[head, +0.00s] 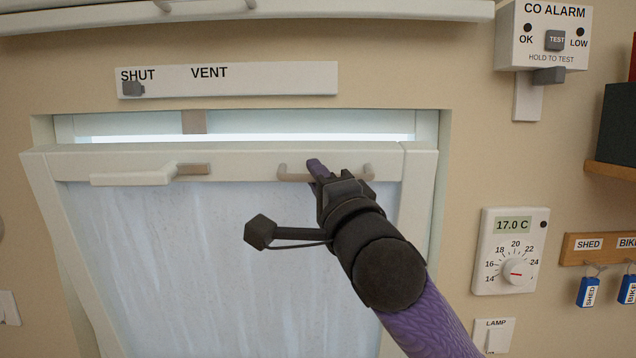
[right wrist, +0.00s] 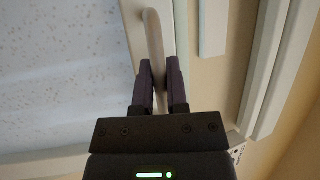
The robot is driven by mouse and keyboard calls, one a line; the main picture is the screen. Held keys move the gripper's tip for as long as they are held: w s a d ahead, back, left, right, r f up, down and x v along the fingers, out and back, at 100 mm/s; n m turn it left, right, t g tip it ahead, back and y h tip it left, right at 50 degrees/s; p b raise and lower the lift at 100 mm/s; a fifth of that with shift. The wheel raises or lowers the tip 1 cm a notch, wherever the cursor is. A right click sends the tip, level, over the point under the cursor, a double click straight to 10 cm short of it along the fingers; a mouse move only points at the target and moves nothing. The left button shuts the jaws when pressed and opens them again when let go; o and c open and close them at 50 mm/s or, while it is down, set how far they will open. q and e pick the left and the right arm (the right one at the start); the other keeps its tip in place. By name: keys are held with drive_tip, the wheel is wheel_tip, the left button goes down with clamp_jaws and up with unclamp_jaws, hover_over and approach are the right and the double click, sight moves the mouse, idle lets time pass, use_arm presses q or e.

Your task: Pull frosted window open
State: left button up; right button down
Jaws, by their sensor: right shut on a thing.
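The frosted window (head: 200,250) has a white frame and a streaked pale pane. Its top edge leans out from the wall opening, with a bright gap behind it in the head view. A beige pull handle (head: 368,171) sits on the top rail, right of middle. My right gripper (head: 317,167) is shut on this handle. In the right wrist view the gripper's fingers (right wrist: 160,68) lie on both sides of the handle bar (right wrist: 151,28). A white lever (head: 130,179) lies level on the rail at left. My left gripper is not in view.
A vent slider strip (head: 260,80) above the window has its knob at SHUT. A CO alarm (head: 545,35) is at upper right. A thermostat (head: 511,250), lamp switch (head: 495,336) and key rack (head: 600,247) are right of the window. A shelf or cabinet edge (head: 330,11) runs along the top.

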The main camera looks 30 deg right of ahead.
drive_tip(key=c, duration=0.6)
unclamp_jaws()
drive_tip(key=shift+w, duration=0.15)
drive_tip(key=shift+c, duration=0.2)
drive_tip(key=b+v, duration=1)
